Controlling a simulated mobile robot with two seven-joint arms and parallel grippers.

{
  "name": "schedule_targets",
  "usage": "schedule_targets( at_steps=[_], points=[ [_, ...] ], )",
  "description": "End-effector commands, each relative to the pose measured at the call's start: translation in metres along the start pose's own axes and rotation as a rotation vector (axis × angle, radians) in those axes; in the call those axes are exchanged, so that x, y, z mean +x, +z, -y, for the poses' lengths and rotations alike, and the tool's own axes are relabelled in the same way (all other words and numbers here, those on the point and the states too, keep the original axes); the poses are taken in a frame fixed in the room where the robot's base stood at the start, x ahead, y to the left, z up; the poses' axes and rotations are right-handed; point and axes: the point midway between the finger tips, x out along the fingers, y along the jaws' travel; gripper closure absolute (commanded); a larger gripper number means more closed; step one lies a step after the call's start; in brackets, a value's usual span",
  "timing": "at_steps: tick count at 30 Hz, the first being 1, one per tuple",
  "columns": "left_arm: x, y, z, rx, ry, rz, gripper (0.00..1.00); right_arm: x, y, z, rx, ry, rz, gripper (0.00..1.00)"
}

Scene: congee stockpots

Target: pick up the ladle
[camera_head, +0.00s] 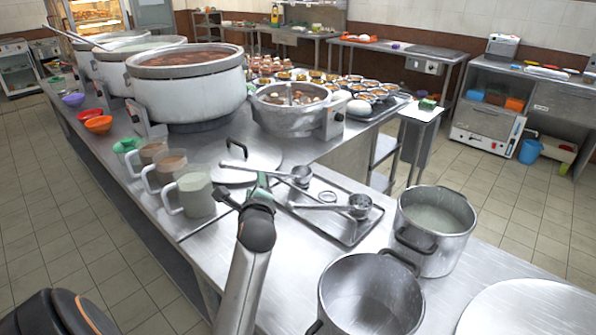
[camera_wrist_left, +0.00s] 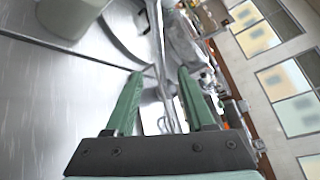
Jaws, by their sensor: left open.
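Two metal ladles lie at a shallow rectangular tray (camera_head: 343,235) on the steel counter. The rear ladle (camera_head: 301,175) has its handle reaching left over a round lid (camera_head: 250,166). The front ladle (camera_head: 359,206) lies across the tray with its handle pointing left. My left gripper (camera_head: 241,185) is open just left of the tray, near the rear ladle's handle. In the left wrist view its green fingers (camera_wrist_left: 160,75) are spread, with a thin metal bar between and beyond their tips. It looks like a ladle handle, and I see no grip on it. My right gripper is not in view.
Several mugs (camera_head: 195,195) stand left of my left gripper. Two metal pots, one rear (camera_head: 436,228) and one front (camera_head: 370,295), stand right of the tray. Large stockpots (camera_head: 187,88) and a filled pan (camera_head: 291,108) stand behind. Bare counter lies in front of the tray.

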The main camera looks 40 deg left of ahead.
Motion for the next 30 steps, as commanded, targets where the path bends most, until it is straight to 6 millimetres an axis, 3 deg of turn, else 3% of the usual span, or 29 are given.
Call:
schedule_targets(
  at_steps=[9,19,30],
  points=[
    [0.052,-0.001,0.0,-0.002,0.001,-0.001,0.45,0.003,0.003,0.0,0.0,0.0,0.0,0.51],
    [0.074,-0.002,0.001,-0.004,0.0,-0.002,0.45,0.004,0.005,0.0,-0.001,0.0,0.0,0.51],
    [0.115,-0.005,0.002,-0.003,0.0,-0.002,0.45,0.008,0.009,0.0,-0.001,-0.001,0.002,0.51]
  ],
)
